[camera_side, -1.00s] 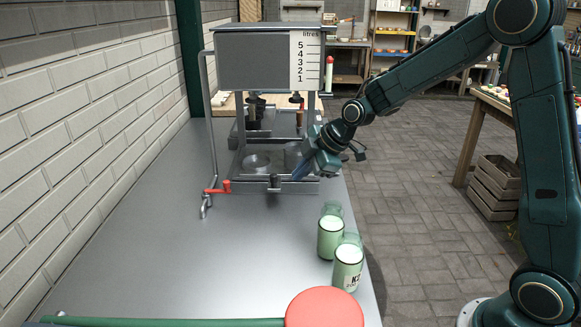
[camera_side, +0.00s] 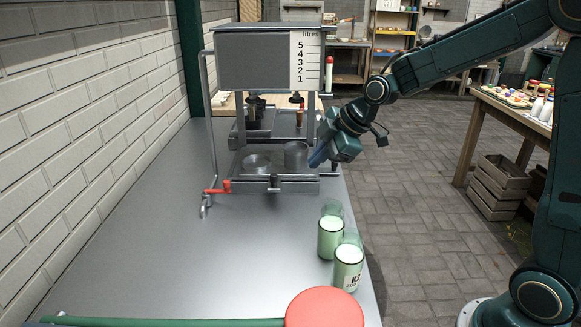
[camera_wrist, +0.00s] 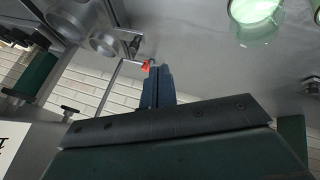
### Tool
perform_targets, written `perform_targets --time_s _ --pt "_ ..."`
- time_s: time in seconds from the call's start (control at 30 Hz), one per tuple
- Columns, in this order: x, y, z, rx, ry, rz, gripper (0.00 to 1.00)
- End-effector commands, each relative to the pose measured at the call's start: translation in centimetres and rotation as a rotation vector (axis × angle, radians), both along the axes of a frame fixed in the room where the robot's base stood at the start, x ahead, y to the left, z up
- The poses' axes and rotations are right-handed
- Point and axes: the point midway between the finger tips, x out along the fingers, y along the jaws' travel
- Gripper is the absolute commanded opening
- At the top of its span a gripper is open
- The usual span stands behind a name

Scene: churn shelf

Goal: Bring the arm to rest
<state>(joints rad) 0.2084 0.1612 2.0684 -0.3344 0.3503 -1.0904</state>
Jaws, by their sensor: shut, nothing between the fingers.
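My gripper (camera_side: 318,156) is at the right side of the metal churn stand in the side view, just right of a grey metal cup (camera_side: 295,155). Its blue fingers are together and empty, pointing down and to the left. In the wrist view the closed fingers (camera_wrist: 158,88) show in the middle, with the bench behind them. My arm reaches in from the right, above the floor beside the bench.
The metal stand with its litre-marked tank (camera_side: 255,58) stands on the grey bench (camera_side: 150,240). A red-handled tap (camera_side: 217,188) is at its front left. Two green-white glasses (camera_side: 330,238) (camera_side: 347,268) stand near the bench's right edge. A red round knob (camera_side: 324,308) is in front.

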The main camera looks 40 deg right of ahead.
Motion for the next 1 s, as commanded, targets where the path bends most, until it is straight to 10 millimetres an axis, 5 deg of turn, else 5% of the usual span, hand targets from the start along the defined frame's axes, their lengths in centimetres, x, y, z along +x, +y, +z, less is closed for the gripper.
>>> perform_targets --time_s 0.5,1.0 --pt "-10.9 1.6 5.4 0.115 0.1 -0.357 0.0" --pt "-22.7 1.7 6.5 0.277 0.166 -0.771 0.0"
